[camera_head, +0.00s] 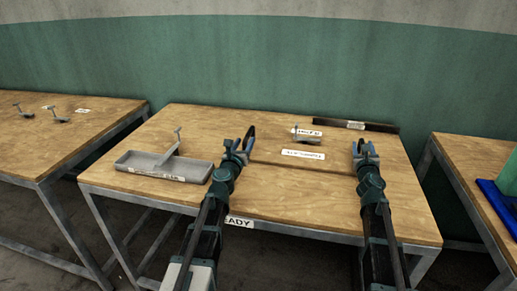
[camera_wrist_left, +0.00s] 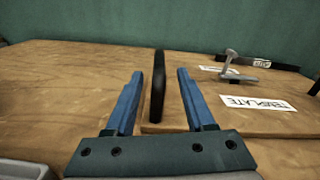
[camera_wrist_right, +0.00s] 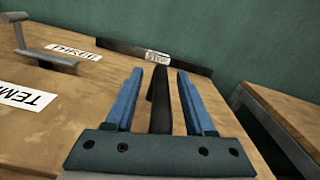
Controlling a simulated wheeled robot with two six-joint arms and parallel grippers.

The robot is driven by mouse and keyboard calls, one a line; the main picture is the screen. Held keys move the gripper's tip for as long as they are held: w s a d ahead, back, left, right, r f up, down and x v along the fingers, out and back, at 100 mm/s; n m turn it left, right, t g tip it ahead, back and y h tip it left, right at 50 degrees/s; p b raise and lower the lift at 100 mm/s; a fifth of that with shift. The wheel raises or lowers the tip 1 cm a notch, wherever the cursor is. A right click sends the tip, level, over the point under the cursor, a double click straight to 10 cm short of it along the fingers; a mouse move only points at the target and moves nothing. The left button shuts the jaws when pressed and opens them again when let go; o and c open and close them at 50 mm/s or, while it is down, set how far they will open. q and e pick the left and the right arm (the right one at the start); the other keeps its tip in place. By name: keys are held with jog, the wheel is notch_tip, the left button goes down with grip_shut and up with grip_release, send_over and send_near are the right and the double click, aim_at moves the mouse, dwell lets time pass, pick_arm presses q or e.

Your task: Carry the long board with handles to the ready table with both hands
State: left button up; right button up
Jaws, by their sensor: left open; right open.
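A black upright handle (camera_head: 250,137) stands at the board's left end; in the left wrist view this handle (camera_wrist_left: 158,85) shows between the fingers. My left gripper (camera_head: 238,148) is open around it, with gaps on both sides. The right handle (camera_wrist_right: 159,98) shows between the fingers of my open right gripper (camera_head: 364,152) in the right wrist view; in the head view the gripper mostly hides it. Contact with either handle cannot be told.
A grey tray with a clamp-like piece (camera_head: 165,165) stands left of the board. A small metal piece (camera_head: 305,135) and white labels lie between the handles. A dark bar (camera_head: 355,124) lies along the back. Other tables stand left (camera_head: 60,140) and right (camera_head: 475,160).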

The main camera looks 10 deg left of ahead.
pick_arm(q)
jog(key=s, duration=0.7)
jog(key=shift+s+a, duration=0.1)
jog(key=shift+a, duration=0.05)
pick_arm(e)
jog(key=s, duration=1.2)
jog(key=shift+a, duration=0.3)
pick_arm(q)
jog(key=shift+r, duration=0.1)
